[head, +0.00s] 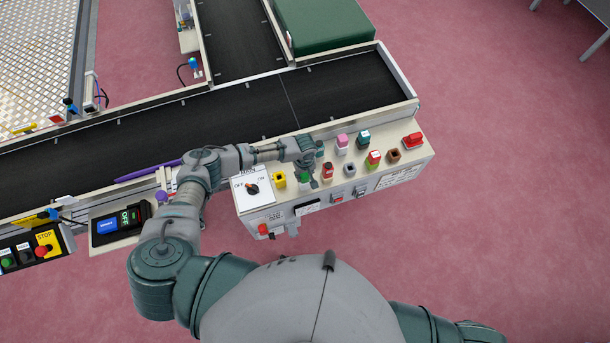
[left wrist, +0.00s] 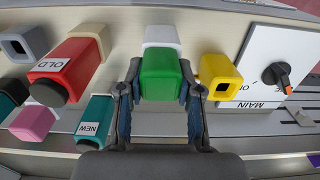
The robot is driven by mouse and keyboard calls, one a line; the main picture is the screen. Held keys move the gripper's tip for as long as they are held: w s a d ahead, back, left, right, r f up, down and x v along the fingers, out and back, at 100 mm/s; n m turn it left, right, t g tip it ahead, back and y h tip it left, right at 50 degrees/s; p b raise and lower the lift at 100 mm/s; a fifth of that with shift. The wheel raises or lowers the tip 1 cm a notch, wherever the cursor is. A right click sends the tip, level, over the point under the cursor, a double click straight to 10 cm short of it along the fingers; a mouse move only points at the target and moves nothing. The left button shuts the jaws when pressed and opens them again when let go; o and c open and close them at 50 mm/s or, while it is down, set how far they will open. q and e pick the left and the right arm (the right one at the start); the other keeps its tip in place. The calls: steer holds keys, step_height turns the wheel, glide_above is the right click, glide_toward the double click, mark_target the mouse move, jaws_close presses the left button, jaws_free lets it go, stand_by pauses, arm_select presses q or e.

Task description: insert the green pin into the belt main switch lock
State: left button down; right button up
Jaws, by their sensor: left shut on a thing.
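The green pin (left wrist: 162,76) is a block between the two fingers of my left gripper (left wrist: 160,88), which is shut on it. In the head view my left gripper (head: 312,180) is over the sloping control box, with the green pin (head: 304,177) partly hidden beside it. I cannot tell whether the pin touches the box. The main switch (head: 252,188) is a white OFF/ON plate with a black knob and orange mark, left of the gripper. It also shows at the right of the left wrist view (left wrist: 276,74). I cannot make out the lock opening.
A yellow hollow block (left wrist: 220,76) stands close beside the green pin. A red block marked OLD (left wrist: 70,70) and a teal one marked NEW (left wrist: 96,118) are on the other side. The black conveyor belt (head: 330,88) runs behind the box. Pink floor (head: 510,180) is clear at right.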

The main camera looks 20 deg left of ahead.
arm_select(q)
step_height(320, 180, up, 9)
steer(key=shift+s+r+p, duration=0.1)
steer(key=shift+r+p, duration=0.1)
steer(key=shift+p, duration=0.35)
steer(key=shift+d+r+p, duration=0.1)
steer(key=shift+r+p, duration=0.45)
steer(key=shift+r, duration=0.1)
steer(key=shift+r+p, duration=0.1)
steer(key=shift+p, duration=0.2)
arm_select(e)
steer(key=r, duration=0.3)
steer(key=shift+w+a, duration=0.1)
steer(key=shift+a, duration=0.3)
